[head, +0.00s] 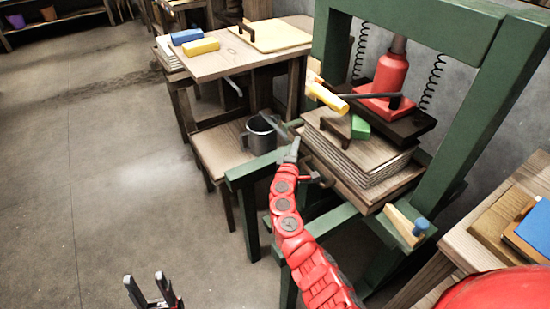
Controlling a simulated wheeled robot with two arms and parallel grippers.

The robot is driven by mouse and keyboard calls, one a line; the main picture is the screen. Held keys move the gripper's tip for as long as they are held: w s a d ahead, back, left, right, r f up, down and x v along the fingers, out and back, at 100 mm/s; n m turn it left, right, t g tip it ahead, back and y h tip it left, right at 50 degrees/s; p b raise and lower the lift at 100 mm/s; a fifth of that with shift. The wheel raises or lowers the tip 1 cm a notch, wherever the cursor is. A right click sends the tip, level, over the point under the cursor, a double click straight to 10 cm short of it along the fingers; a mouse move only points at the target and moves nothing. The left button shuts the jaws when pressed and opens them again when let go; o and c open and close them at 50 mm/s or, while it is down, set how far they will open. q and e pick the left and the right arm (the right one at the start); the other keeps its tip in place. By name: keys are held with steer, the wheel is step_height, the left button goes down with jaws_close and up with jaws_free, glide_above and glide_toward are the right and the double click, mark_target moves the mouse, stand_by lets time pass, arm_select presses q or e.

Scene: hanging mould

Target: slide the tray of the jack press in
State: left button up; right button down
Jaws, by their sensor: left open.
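The jack press has a green frame (478,125), a red jack (388,78) and a dark pressing plate (418,122). Its wooden tray (372,198) carries a stack of pale layered sheets (372,172). The stack stands partly below the plate and sticks out toward the front left. A dark handle (318,179) shows at the tray's near left edge. My right arm reaches up to the press, and the grey tip of its gripper (292,152) is near that handle; whether they touch is unclear. My left gripper (149,283) is open and empty, low over the floor.
A jack lever with a yellow grip (327,97) juts left above the stack. A wooden block with a blue knob (420,226) sits on the frame's near right. A grey bucket (261,136) stands on a low shelf left of the press. The floor at left is clear.

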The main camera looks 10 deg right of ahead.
mark_target(312, 141)
steer(key=d, duration=0.2)
steer(key=w+d+b, duration=0.1)
steer(key=d, duration=0.1)
steer(key=w+d+b, duration=0.1)
steer(key=d, duration=0.1)
steer(key=shift+d+f, duration=0.1)
steer(key=shift+f, duration=0.05)
steer(key=shift+w+d, duration=0.25)
steer(key=shift+d, duration=0.3)
steer(key=shift+d+r, duration=0.2)
steer(key=shift+r, duration=0.05)
